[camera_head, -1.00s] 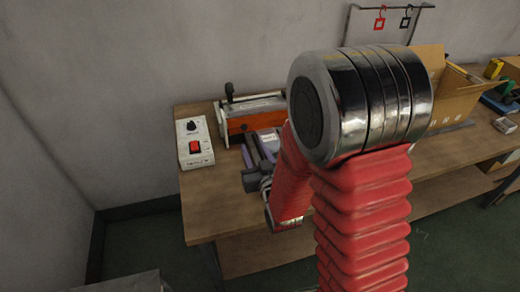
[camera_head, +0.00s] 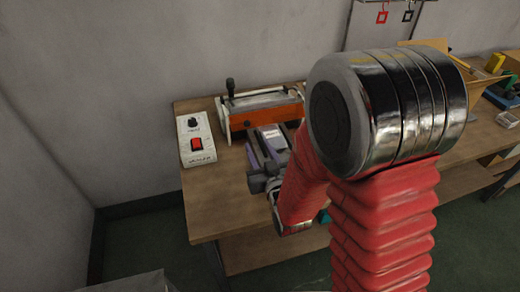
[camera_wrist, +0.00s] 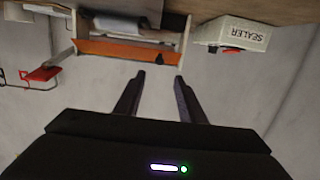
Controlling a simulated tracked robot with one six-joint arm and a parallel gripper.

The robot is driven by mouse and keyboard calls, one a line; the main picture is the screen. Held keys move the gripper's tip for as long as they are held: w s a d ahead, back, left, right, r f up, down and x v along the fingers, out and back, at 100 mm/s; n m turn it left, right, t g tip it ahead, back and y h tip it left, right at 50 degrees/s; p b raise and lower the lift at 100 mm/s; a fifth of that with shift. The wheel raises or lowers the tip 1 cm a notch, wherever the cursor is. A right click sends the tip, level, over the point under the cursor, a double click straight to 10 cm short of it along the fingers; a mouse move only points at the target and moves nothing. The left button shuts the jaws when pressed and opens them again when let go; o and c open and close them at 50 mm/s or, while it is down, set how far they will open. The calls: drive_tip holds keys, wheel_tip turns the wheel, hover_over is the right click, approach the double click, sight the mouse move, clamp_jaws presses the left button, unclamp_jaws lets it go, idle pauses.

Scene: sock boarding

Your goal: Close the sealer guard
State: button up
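The sealer (camera_head: 262,107) stands at the back left of the wooden bench, with an orange front panel and a black knob on an upright at its left end. Its orange panel also shows in the wrist view (camera_wrist: 128,52), upside down. I cannot tell which part is the guard or how far open it is. My gripper (camera_head: 268,142) is in front of the sealer, partly hidden by my red arm. In the wrist view my gripper's two dark fingers (camera_wrist: 160,76) are apart with nothing between them, pointing toward the sealer and not visibly touching it.
A white control box (camera_head: 196,140) with a red switch sits left of the sealer; the wrist view shows it labelled SEALER (camera_wrist: 232,34). A cardboard box (camera_head: 470,80) stands to the right. Red and black tags hang on a rack behind. Bench front left is clear.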

idle(0.4)
drive_tip(key=shift+d+r, duration=0.1)
drive_tip(key=s+d+r+m+g+h, duration=0.2)
drive_tip(key=s+d+r+g+h, duration=0.25)
drive_tip(key=d+r, duration=0.4)
drive_tip(key=s+d+r+g, duration=0.2)
drive_tip(key=s+d+g, duration=0.1)
drive_tip(key=s, duration=0.7)
drive_tip(key=s+d+r+m+g, duration=0.1)
drive_tip(key=s+d+r+g, duration=0.1)
drive_tip(key=s, duration=0.8)
drive_tip(key=d+g, duration=0.1)
drive_tip(key=d, duration=0.1)
drive_tip(key=shift+s+d+m, duration=0.25)
drive_tip(key=shift+d+m, duration=0.05)
drive_tip(key=shift+d, duration=0.1)
drive_tip(key=shift+h, duration=0.25)
drive_tip(key=shift+c, duration=0.7)
